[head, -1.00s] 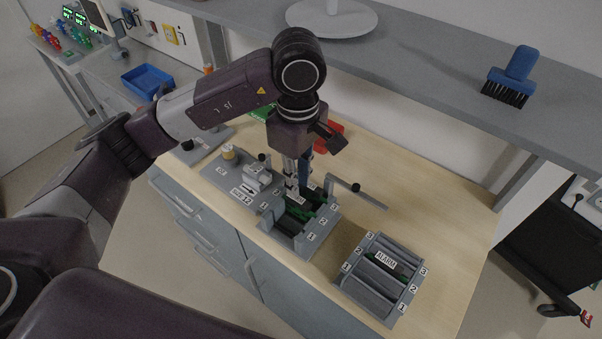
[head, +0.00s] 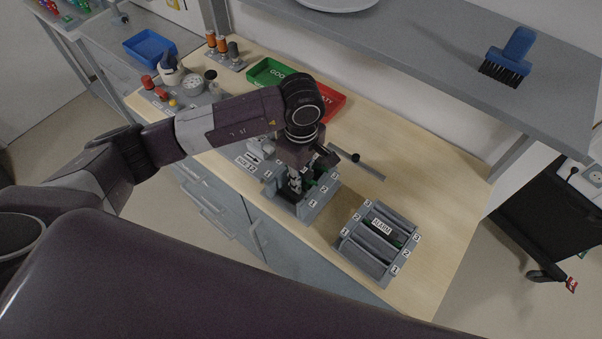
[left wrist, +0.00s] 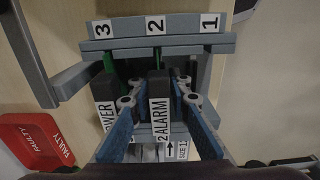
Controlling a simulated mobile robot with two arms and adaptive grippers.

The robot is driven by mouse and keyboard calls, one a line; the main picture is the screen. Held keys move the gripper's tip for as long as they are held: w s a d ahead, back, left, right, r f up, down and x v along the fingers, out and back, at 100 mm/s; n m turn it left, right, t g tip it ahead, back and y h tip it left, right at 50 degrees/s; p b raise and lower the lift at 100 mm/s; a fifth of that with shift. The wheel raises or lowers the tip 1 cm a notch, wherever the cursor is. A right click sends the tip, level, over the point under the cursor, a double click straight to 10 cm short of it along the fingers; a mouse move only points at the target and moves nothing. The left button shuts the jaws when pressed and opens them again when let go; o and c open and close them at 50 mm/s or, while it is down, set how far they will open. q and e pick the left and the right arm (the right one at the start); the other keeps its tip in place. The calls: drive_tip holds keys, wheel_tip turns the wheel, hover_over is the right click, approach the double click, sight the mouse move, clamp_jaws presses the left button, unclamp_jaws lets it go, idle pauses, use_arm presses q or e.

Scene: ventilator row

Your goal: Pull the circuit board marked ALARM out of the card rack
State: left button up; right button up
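The card rack (head: 318,207) stands on the table below my left gripper. In the left wrist view the rack (left wrist: 185,47) has slots numbered 3, 2 and 1. The circuit board marked ALARM (left wrist: 160,88) stands in slot 2, its dark handle and white label facing me. A board marked POWER (left wrist: 105,92) stands in slot 3. My left gripper (left wrist: 159,92) is open, one blue finger on each side of the ALARM handle, with visible gaps. The head view shows the left gripper (head: 295,188) down at the rack, hiding the boards. My right gripper is not in view.
A second numbered rack (head: 350,250) with an ALARM label (head: 381,227) stands to the right. A green tray (head: 262,76) and a red FAULTY tray (head: 332,102) lie behind the arm. A shelf (head: 430,60) overhangs the back.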

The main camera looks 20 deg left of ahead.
use_arm(q)
clamp_jaws()
drive_tip(key=shift+r, duration=0.15)
idle(0.5)
drive_tip(key=shift+r+p, duration=1.8)
drive_tip(key=shift+r, duration=2.35)
